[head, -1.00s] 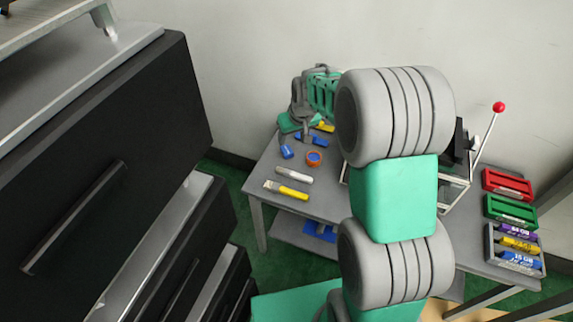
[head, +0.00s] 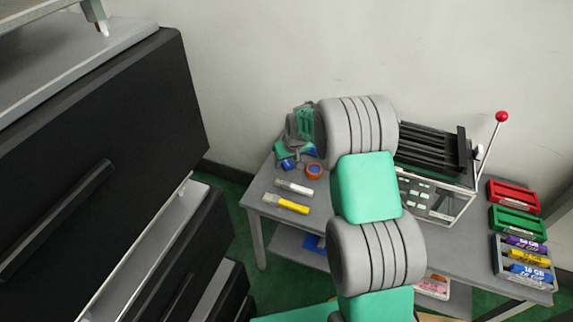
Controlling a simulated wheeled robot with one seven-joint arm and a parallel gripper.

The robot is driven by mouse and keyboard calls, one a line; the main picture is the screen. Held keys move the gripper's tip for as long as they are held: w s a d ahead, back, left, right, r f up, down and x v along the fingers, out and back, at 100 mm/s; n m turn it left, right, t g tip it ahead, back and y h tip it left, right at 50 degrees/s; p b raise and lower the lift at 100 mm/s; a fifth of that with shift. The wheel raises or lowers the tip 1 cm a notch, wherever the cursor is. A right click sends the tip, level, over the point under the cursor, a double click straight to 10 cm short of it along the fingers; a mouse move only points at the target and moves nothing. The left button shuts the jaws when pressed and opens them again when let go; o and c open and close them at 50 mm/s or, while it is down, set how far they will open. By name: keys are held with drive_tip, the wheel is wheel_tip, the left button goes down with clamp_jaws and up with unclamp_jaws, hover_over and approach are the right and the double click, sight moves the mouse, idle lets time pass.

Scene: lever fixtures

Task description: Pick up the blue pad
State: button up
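A small blue piece (head: 288,164) lies on the left end of the grey table, beside an orange ring-shaped item with a blue centre (head: 314,170). I cannot tell for sure whether this small piece is the blue pad. Another blue patch (head: 309,152) shows just right of my gripper, partly hidden. My gripper (head: 294,151) is low at the table's far left part, close above or beside the small blue piece. Its fingers are too small and overlapped to show whether they are open or shut, or whether they touch anything.
A white-handled item (head: 294,187) and a yellow-handled one (head: 286,204) lie at the front left. A lever fixture with a red knob (head: 502,117) stands right of my arm. Red (head: 513,196) and green (head: 518,222) trays sit farther right. Black drawers (head: 100,160) stand at left.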

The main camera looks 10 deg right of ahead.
sight(287, 163)
clamp_jaws()
idle(0.3)
drive_tip(key=shift+r, duration=0.55)
wheel_tip(287, 163, up, 3)
drive_tip(key=shift+s+f+p, duration=0.1)
drive_tip(key=shift+f+p, duration=0.05)
drive_tip(key=shift+p, duration=0.3)
drive_tip(key=s+r+p, duration=0.1)
drive_tip(key=s+r, duration=0.3)
drive_tip(key=s, duration=0.3)
drive_tip(key=s+d+r, duration=0.1)
drive_tip(key=s+r, duration=0.4)
drive_tip(key=s, duration=0.1)
drive_tip(key=shift+s+r+p, duration=0.15)
drive_tip(key=shift+s+p, duration=0.2)
drive_tip(key=shift+s, duration=0.05)
